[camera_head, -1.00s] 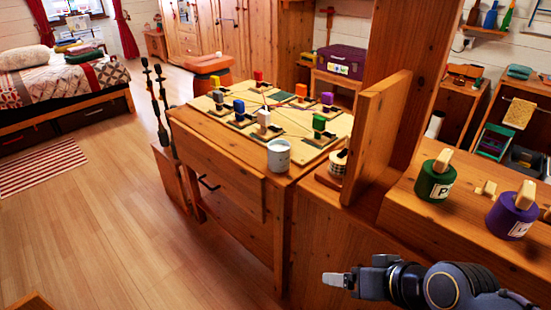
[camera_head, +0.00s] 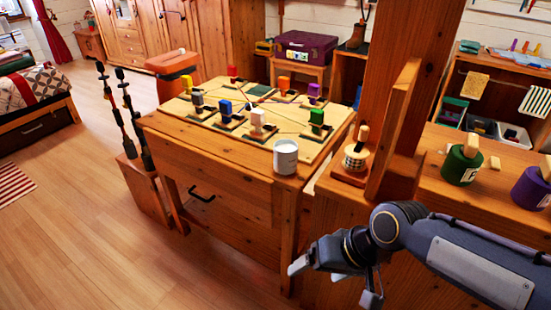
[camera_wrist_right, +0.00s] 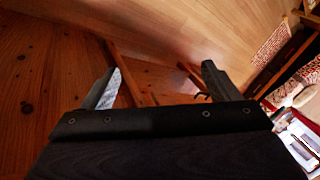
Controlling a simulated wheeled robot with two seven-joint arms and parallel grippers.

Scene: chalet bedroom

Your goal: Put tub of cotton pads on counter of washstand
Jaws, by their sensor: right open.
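A white cylindrical tub (camera_head: 285,157), which looks like the tub of cotton pads, stands upright at the near right corner of a wooden table (camera_head: 205,145). My right gripper (camera_head: 335,282) is open and empty, in front of the table and lower than the tub, apart from it. In the right wrist view, the two fingers (camera_wrist_right: 160,86) are spread with nothing between them. I cannot tell for sure which piece is the washstand; a wooden counter (camera_head: 480,200) runs along the right. My left gripper is not in view.
A board (camera_head: 225,131) with several coloured pegs covers most of the tabletop. An upright wooden panel (camera_head: 396,130) and thick post stand between the table and the right counter, which bears a green jar (camera_head: 460,168) and a purple jar (camera_head: 530,188). Open floor lies at left.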

